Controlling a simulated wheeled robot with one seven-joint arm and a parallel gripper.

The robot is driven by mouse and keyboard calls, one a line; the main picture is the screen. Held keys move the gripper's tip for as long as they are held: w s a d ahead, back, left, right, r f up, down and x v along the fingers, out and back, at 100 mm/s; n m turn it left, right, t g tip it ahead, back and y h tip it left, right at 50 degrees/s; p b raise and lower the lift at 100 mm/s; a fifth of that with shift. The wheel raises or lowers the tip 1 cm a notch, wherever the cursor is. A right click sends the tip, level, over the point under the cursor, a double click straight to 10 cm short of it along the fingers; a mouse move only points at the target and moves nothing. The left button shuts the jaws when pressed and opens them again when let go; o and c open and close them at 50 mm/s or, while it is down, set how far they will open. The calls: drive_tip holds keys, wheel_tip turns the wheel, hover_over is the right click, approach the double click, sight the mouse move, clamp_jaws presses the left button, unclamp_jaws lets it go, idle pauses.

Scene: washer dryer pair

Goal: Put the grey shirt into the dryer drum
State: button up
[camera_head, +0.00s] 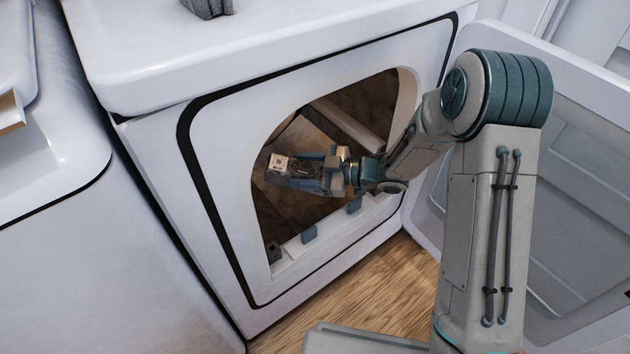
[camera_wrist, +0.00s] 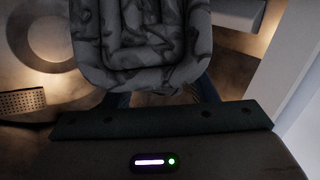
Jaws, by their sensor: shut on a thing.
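My gripper (camera_head: 322,172) reaches through the open front of the dryer into the drum (camera_head: 362,108). In the wrist view my gripper (camera_wrist: 165,94) is shut on the grey shirt (camera_wrist: 145,45), a folded, dark-patterned bundle. The fingers sit at its near edge, partly hidden beneath it. The shirt is inside the dryer opening; in the head view it is small and dark, hard to tell from the gripper. I cannot tell whether it touches the drum floor.
The dryer door (camera_head: 585,190) stands open at the right, behind my arm. Another grey folded item (camera_head: 207,6) lies on the dryer top. A white washer (camera_head: 60,240) stands at the left.

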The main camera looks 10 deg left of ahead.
drive_tip(key=w+a+f+b, duration=0.1)
drive_tip(key=w+a+f, duration=0.3)
drive_tip(key=shift+a+b, duration=0.3)
drive_tip(key=shift+b, duration=0.05)
drive_tip(key=o, duration=1.2)
drive_tip(key=d+p, duration=0.1)
drive_tip(key=d, duration=0.2)
drive_tip(key=d+r+p, duration=0.1)
drive_tip(key=d, duration=0.3)
drive_tip(key=d+r+p, duration=0.1)
drive_tip(key=d+p, duration=0.1)
drive_tip(key=d, duration=0.2)
drive_tip(key=shift+s, duration=0.15)
drive_tip(key=shift+d, duration=0.45)
drive_tip(key=shift+s, duration=0.1)
